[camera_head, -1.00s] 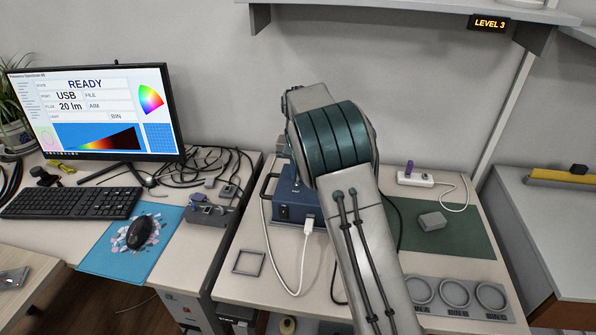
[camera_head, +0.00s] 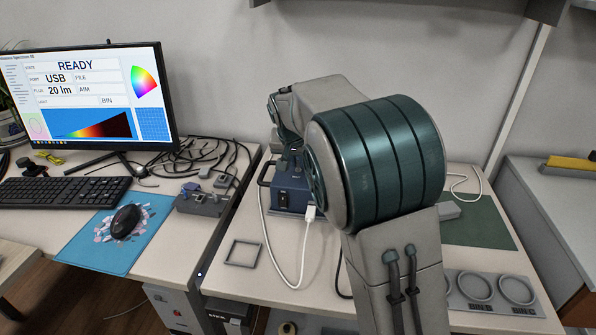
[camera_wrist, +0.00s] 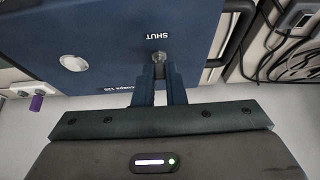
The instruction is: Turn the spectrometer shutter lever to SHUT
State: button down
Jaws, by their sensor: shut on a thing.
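The spectrometer is a blue box (camera_head: 287,192) on the right-hand bench, partly hidden behind my arm in the head view. In the wrist view its blue face (camera_wrist: 110,30) fills the top of the picture, with an upside-down SHUT label (camera_wrist: 159,36). A small round metal end, apparently the shutter lever (camera_wrist: 159,57), sits just below that label in the picture. My gripper (camera_wrist: 159,70) is shut on it, one blue finger on each side. The rest of the lever is hidden, so its angle cannot be told. The gripper is hidden in the head view.
A white cable (camera_head: 276,265) runs from the box's front over the bench. A square frame (camera_head: 243,252) lies at front left; ring bins (camera_head: 476,287) are at front right. A monitor (camera_head: 85,105) reads READY. Dark cables (camera_wrist: 295,65) lie beside the box.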

jog(key=shift+s+a+f+t+h+b, duration=0.2)
jog(key=shift+t+b, duration=0.65)
jog(key=shift+b, duration=1.75)
jog(key=shift+s+f+t+h+b, duration=0.3)
jog(key=shift+t+b, duration=0.55)
jog(key=shift+b, duration=1.7)
jog(key=b, duration=0.2)
jog(key=shift+s+t+b, duration=0.15)
jog(key=shift+t+b, duration=0.15)
jog(key=shift+b, duration=0.05)
jog(key=shift+r+t+b, duration=0.25)
jog(key=shift+t+b, duration=0.05)
jog(key=shift+b, duration=0.45)
jog(key=c, duration=1.5)
grip_release()
jog(key=shift+s, duration=0.1)
jog(key=p+v, duration=0.2)
jog(key=v, duration=1.1)
jog(key=shift+s+r, duration=0.2)
jog(key=shift+s, duration=0.1)
